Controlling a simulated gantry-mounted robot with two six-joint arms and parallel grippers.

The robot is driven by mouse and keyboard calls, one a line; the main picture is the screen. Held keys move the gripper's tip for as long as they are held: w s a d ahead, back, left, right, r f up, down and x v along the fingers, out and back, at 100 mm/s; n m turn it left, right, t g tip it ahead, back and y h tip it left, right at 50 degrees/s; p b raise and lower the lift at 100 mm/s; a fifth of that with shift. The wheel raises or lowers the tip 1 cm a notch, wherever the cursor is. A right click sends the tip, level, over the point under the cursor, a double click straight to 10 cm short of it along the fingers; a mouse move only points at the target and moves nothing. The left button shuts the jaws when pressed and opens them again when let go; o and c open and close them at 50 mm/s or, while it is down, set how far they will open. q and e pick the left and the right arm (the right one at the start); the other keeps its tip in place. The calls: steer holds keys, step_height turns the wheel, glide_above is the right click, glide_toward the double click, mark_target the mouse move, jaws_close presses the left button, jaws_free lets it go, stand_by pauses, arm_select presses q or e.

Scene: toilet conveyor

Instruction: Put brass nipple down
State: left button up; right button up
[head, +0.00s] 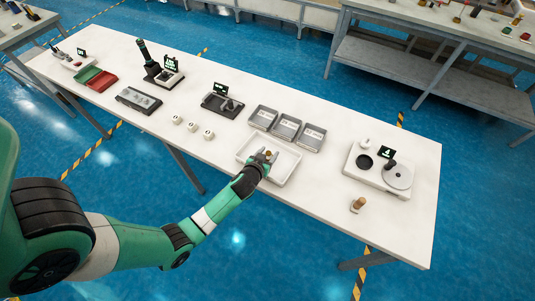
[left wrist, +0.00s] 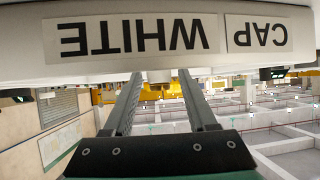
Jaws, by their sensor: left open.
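A small brass-coloured piece (head: 268,154), which looks like the brass nipple, shows at the fingertips of my left gripper (head: 264,158), over the white tray (head: 289,172). Whether the piece rests on the tray floor is too small to tell. My right gripper is not in view.
Behind the white tray stand three grey bins (head: 287,127) with labels. A label reading WHITE CAP (left wrist: 200,36) appears upside down close to my left gripper. A device with a round plate (head: 398,176) and a small tan-topped piece (head: 358,204) stand at right.

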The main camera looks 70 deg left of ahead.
arm_select(q)
steer(key=shift+r+p, duration=0.3)
steer(key=shift+r, duration=0.05)
steer(key=p+v, duration=0.2)
steer(key=v, duration=0.9)
steer(key=shift+s+d, duration=0.35)
steer(key=w+d+r+m+t+h, duration=0.1)
steer(key=w+d+r+t, duration=0.2)
steer(key=w+r, duration=0.55)
steer(key=w+d+r+m+t, duration=0.1)
steer(key=w+d+r+t, duration=0.15)
steer(key=r, duration=1.05)
steer(key=w+d+r+m+t+h, duration=0.15)
steer(key=w+r+t, duration=0.25)
steer(key=w+r, duration=0.5)
steer(key=s+d+r+m+t+h, duration=0.2)
steer(key=s+d+r+t, duration=0.1)
steer(key=r, duration=0.8)
steer(key=s+d+r+m+t+h, duration=0.2)
steer(key=s+d+r, duration=0.3)
steer(key=r, duration=0.7)
steer(key=s+d+r+m+t+h, duration=0.2)
steer(key=s+d+r+t+h, duration=0.2)
steer(key=r, duration=0.7)
steer(key=shift+d+r, duration=0.2)
steer(key=shift+d, duration=0.45)
